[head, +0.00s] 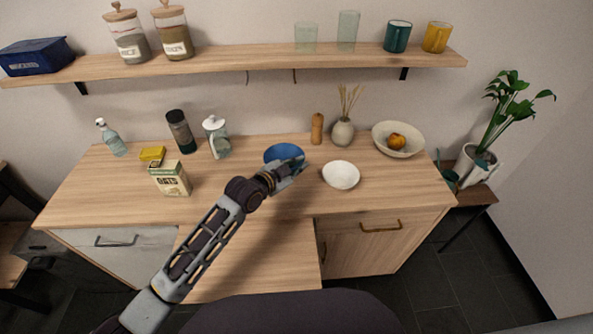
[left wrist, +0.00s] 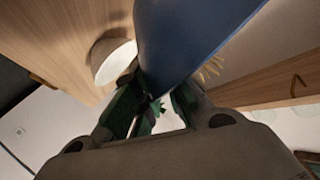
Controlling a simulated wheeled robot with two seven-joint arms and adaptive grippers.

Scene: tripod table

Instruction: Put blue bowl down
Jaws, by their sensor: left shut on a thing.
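The blue bowl (head: 284,153) is at the middle of the wooden counter in the head view, partly behind my left gripper (head: 296,166). The left gripper is shut on the bowl's near right rim. In the left wrist view the blue bowl (left wrist: 190,40) fills the upper middle, between the fingers of the left gripper (left wrist: 155,108). I cannot tell whether the bowl touches the counter (head: 250,195). My right gripper is not in view.
A white bowl (head: 341,175) stands close to the right of the gripper. A pepper mill (head: 317,129), a vase (head: 342,132) and a fruit bowl (head: 413,143) stand behind. The counter's front middle is clear.

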